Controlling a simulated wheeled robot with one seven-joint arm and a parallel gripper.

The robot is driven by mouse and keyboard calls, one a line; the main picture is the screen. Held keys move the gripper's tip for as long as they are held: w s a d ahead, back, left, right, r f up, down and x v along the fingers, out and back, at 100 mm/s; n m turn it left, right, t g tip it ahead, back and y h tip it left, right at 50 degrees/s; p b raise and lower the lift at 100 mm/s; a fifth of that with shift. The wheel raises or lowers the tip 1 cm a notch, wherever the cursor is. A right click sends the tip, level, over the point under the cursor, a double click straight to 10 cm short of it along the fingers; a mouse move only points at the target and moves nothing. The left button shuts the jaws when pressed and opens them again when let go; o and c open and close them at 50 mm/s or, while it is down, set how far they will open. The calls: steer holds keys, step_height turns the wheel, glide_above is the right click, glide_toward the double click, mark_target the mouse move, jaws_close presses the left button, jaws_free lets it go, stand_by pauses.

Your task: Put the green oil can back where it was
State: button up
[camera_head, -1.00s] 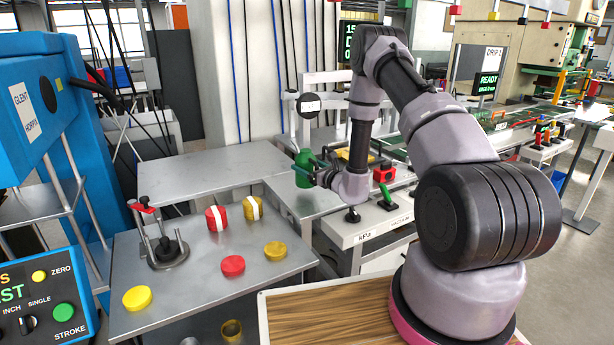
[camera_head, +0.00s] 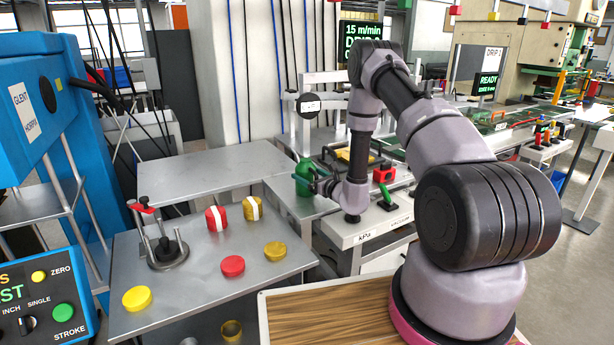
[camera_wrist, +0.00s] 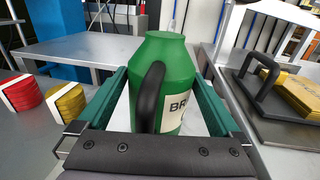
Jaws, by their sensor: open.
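The green oil can (camera_head: 304,178) stands upright on the grey metal table (camera_head: 290,205), at its right part beside the vacuum unit. In the wrist view the can (camera_wrist: 172,75) shows a dark handle facing me and part of a white label. My gripper (camera_head: 309,176) is at the can, level with its body. In the wrist view my gripper (camera_wrist: 165,78) is open, with one green finger on each side of the can and visible gaps between them. The can's base is partly hidden by my gripper.
Red and yellow tins (camera_head: 216,218) and lids (camera_head: 233,266) stand on the front table at left. A dark-handled plate with yellow pieces (camera_wrist: 270,90) lies close to the right of my gripper. The back-left tabletop (camera_head: 210,170) is clear.

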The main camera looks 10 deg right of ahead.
steer(key=v, duration=1.1)
steer(key=shift+s+d+f, duration=0.1)
steer(key=shift+s, duration=0.1)
steer(key=s+a+r+n+g+y, duration=0.1)
steer(key=a+r+n+g+y, duration=0.25)
steer(key=r, duration=0.45)
steer(key=s+a+r+n+g+y, duration=0.2)
steer(key=a+r+n+y, duration=0.25)
steer(key=r, duration=0.35)
steer(key=s+a+r+n+g, duration=0.6)
steer(key=s+r+n+g, duration=0.2)
steer(key=r, duration=0.1)
steer(key=s+d+r+n+g+h, duration=0.1)
steer(key=s+d+r+n+h, duration=0.2)
steer(key=s, duration=0.4)
steer(key=s+r+n+g+h, duration=0.1)
steer(key=s+r+n+h, duration=0.25)
steer(key=s, duration=0.25)
steer(key=s+d+r+n+t+h, duration=0.4)
steer(key=d+r+t+h, duration=0.3)
steer(key=d, duration=0.3)
steer(key=shift+s+d, duration=0.4)
steer(key=shift+s, duration=0.25)
steer(key=shift+h, duration=0.25)
